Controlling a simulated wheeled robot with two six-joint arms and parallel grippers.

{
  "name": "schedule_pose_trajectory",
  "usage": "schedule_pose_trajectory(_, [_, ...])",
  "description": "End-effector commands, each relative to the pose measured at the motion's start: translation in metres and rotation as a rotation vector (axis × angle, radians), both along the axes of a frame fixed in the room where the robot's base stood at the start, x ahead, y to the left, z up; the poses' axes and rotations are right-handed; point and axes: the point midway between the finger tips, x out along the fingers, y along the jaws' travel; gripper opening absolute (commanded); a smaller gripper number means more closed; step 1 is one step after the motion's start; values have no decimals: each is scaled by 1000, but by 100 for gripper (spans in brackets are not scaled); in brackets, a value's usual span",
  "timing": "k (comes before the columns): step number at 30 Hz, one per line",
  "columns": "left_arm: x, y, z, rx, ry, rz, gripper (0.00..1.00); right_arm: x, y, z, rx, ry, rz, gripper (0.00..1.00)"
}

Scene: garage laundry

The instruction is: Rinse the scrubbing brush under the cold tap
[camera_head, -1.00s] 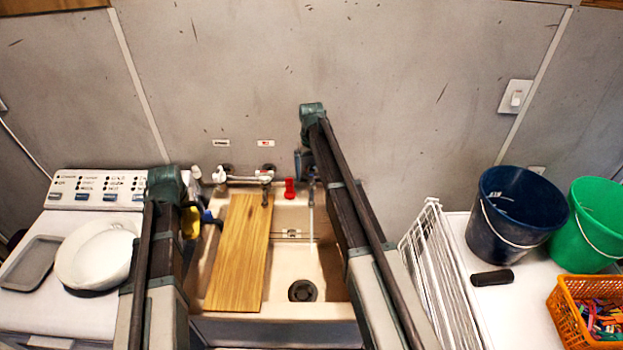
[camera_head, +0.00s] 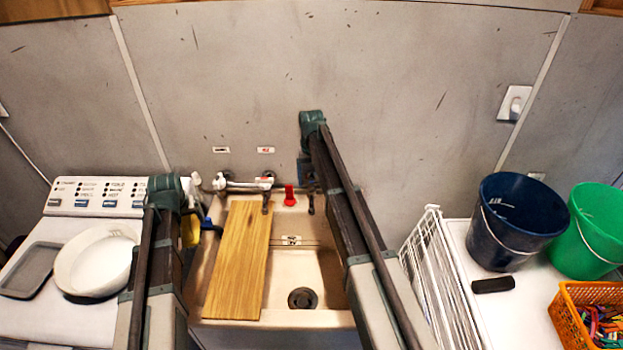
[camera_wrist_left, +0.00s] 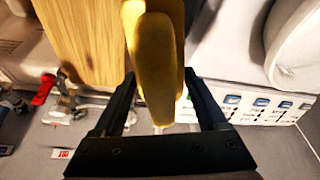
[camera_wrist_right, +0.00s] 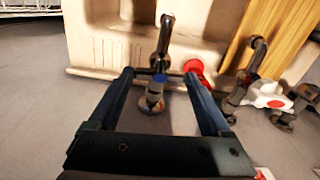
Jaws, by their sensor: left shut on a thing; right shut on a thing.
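My left gripper (camera_wrist_left: 160,88) is shut on the yellow scrubbing brush (camera_wrist_left: 156,60). In the head view the brush (camera_head: 190,230) is partly hidden by my left arm, left of the sink. Its bristles cannot be made out. My right gripper (camera_wrist_right: 158,77) is shut on the blue-marked handle of the cold tap (camera_wrist_right: 154,98) at the wall. The tap's dark spout (camera_wrist_right: 166,35) points out over the sink (camera_head: 318,268). It also shows in the head view (camera_head: 311,205), and no water stream is visible under it.
A wooden board (camera_head: 238,262) covers the sink's left part. A white-bodied tap (camera_head: 243,184) and a red object (camera_head: 290,195) are at the back. A washer with a white basin (camera_head: 95,262) stands left. A wire rack (camera_head: 436,275) and buckets (camera_head: 512,222) are right.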

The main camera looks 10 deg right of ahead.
Motion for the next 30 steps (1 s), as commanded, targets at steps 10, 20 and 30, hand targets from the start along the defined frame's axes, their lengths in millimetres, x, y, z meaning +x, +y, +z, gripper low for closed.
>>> schedule_pose_trajectory(10, [0,0,0,0,0,0,30,0,0,0,0,0,-121,27])
schedule_pose_trajectory(20, [0,0,0,0,0,0,30,0,0,0,0,0,-119,100])
schedule_pose_trajectory(30, [0,0,5,0,0,0,30,0,0,5,0,0,-117,100])
